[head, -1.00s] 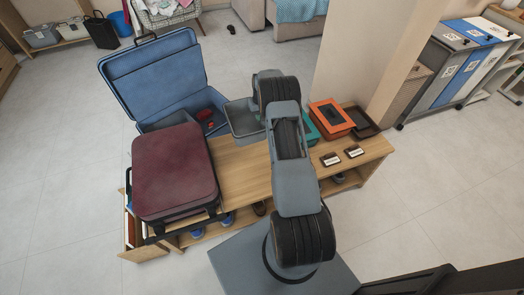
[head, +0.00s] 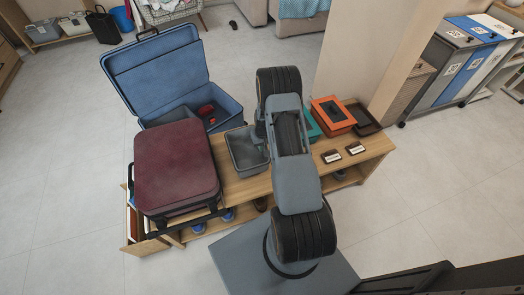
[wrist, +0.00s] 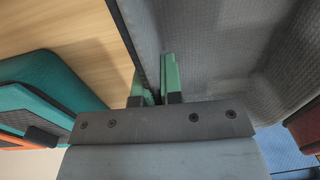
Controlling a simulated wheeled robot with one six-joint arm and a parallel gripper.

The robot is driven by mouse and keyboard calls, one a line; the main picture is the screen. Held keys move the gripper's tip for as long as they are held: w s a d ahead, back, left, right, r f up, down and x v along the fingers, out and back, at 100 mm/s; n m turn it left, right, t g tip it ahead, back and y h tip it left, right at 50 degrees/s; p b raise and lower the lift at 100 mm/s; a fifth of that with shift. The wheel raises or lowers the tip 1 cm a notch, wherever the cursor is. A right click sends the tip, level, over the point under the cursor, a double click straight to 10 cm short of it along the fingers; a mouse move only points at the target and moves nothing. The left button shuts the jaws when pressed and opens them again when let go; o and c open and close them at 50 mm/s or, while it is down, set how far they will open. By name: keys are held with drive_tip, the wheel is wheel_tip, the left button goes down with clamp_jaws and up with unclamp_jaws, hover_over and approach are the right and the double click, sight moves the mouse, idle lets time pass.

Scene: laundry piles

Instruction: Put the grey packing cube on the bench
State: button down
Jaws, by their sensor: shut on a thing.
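The grey packing cube (head: 247,153) is an open-topped grey box over the bench (head: 245,187), between the maroon suitcase and my arm. In the wrist view its textured wall (wrist: 215,45) fills the right side. My gripper (wrist: 155,88) is shut on the cube's near wall, with its green fingers either side of the rim. Bare bench wood (wrist: 65,30) shows left of the cube. I cannot tell whether the cube's underside touches the bench. My arm hides the gripper in the head view.
An open blue suitcase (head: 160,72) lies behind, with a red item (head: 206,110) inside. Teal (head: 311,127) and orange (head: 332,114) cases and a dark tray (head: 363,119) sit right.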

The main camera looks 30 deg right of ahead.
drive_tip(key=shift+s+f, duration=0.1)
drive_tip(key=shift+f, duration=1.55)
drive_tip(key=shift+f+b, duration=0.15)
drive_tip(key=shift+b, duration=0.15)
drive_tip(key=c, duration=1.3)
unclamp_jaws()
drive_tip(key=shift+o, duration=0.2)
